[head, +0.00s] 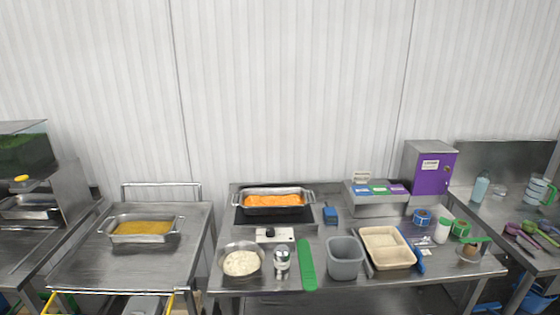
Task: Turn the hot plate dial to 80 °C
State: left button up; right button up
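The hot plate (244,217) is a flat black slab at the back of the middle steel table. A steel pan (273,206) of orange food stands on it. A small white box (284,235) sits just in front of the hot plate. It carries a small dark round part (269,232) that looks like the dial. Its markings and setting are too small to read. Neither of my grippers is in view.
A bowl of rice (241,262), a glass jar (281,263), a green strip (307,265) and a grey bin (345,258) stand in front of and beside the white box. A blue item (330,215) lies right of the hot plate. A tan tray (388,247) stands further right.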

aim_at(271, 232)
jog(key=z, duration=1.5)
jog(key=i, duration=0.7)
jog(key=u, duration=2.3)
